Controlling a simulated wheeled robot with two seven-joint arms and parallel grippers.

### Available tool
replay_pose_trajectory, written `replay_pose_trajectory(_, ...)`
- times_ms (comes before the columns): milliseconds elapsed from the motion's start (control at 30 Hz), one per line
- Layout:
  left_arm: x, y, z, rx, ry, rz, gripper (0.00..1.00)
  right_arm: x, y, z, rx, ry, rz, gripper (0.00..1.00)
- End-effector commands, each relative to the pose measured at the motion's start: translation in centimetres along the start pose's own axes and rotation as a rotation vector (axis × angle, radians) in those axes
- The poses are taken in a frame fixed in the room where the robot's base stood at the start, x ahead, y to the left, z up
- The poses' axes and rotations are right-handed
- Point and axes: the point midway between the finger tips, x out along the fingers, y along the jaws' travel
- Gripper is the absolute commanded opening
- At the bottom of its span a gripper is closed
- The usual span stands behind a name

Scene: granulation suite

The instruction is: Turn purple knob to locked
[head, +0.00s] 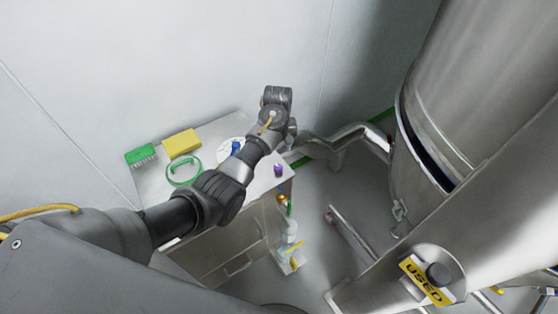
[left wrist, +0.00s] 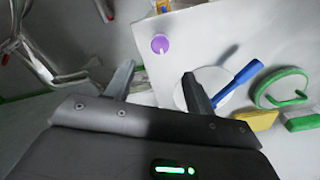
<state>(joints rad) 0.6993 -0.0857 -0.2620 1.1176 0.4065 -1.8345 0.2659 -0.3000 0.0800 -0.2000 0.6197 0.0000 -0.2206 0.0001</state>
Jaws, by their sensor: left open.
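The purple knob (head: 278,170) is small and sits near the right edge of the white worktop, just below my left gripper in the head view. In the left wrist view the purple knob (left wrist: 160,43) is round with a paler top, beyond the fingertips and apart from them. Its locked or unlocked setting cannot be read. My left gripper (left wrist: 158,82) is open, with nothing between its two fingers. In the head view my left gripper (head: 291,132) is partly hidden behind its wrist. My right gripper is not in view.
A blue-handled tool (left wrist: 238,82) lies over a white disc (left wrist: 224,97) near one finger. A green ring (head: 184,182), yellow sponge (head: 182,143) and green brush (head: 140,155) lie farther left. A steel pipe (head: 350,136) and large steel vessel (head: 480,80) stand right.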

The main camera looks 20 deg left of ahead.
Motion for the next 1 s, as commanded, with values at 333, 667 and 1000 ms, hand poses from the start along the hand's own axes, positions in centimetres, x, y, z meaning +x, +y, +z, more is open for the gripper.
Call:
replay_pose_trajectory(333, 5.8, -0.1, 0.2, -0.001, -0.006, -0.001, 0.54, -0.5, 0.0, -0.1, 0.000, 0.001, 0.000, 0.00)
replay_pose_trajectory(667, 10.0, -0.2, 0.1, -0.002, -0.002, 0.000, 0.54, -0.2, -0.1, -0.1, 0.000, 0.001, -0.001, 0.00)
replay_pose_trajectory(1000, 10.4, -0.2, 0.1, -0.003, -0.001, 0.001, 0.54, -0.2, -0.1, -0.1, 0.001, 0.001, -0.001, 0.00)
